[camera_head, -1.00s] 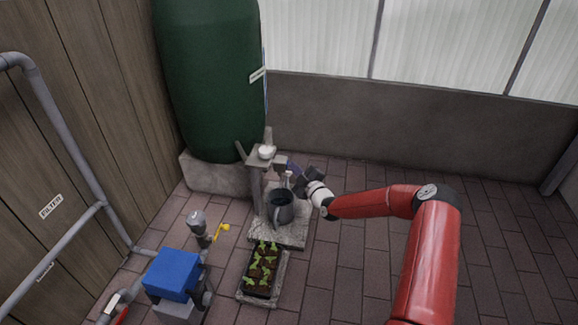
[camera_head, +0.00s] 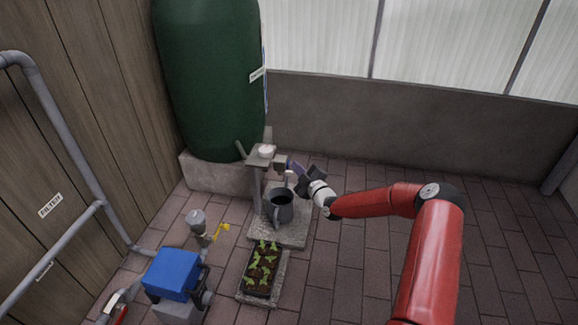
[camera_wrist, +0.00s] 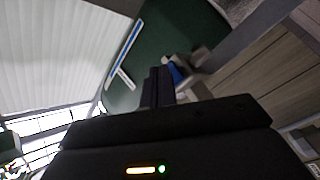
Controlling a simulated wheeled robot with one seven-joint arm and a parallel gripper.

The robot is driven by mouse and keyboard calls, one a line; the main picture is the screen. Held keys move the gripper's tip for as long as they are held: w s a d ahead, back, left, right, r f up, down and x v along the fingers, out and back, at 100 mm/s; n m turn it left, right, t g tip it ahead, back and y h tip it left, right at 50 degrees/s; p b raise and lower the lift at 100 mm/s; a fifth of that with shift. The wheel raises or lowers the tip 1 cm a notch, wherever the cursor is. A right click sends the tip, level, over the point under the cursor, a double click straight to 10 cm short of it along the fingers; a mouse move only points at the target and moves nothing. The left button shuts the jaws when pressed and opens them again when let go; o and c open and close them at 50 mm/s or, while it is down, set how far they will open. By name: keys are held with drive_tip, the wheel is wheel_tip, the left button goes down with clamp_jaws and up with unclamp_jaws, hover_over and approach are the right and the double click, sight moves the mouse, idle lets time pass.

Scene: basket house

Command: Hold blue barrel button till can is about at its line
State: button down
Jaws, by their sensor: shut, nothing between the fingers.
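The green barrel (camera_head: 212,80) stands at the back left on a stone block. In the wrist view a small blue button (camera_wrist: 175,73) shows beside a pale fitting, just right of my fingertips. My gripper (camera_head: 300,170) is shut and empty, at the right side of the barrel's tap post. Its dark fingers also show in the wrist view (camera_wrist: 160,84). I cannot tell whether they touch the button. The dark grey can (camera_head: 281,212) stands upright on a stone slab below the tap. Its inside looks dark; its line and water level cannot be made out.
A tray of seedlings (camera_head: 262,272) lies in front of the slab. A blue-topped unit (camera_head: 172,275) and a yellow-handled valve (camera_head: 221,229) stand at the left, with grey pipes along the wooden wall. The brick floor (camera_head: 500,240) at the right is clear.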

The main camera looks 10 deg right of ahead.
drive_tip(key=shift+s+d, duration=0.15)
drive_tip(key=shift+d, duration=0.3)
drive_tip(key=shift+d, duration=0.1)
drive_tip(key=d, duration=0.1)
drive_tip(key=s+d+b, duration=0.1)
drive_tip(key=d, duration=0.2)
drive_tip(key=shift+s+d+b, duration=0.3)
drive_tip(key=shift+b, duration=0.1)
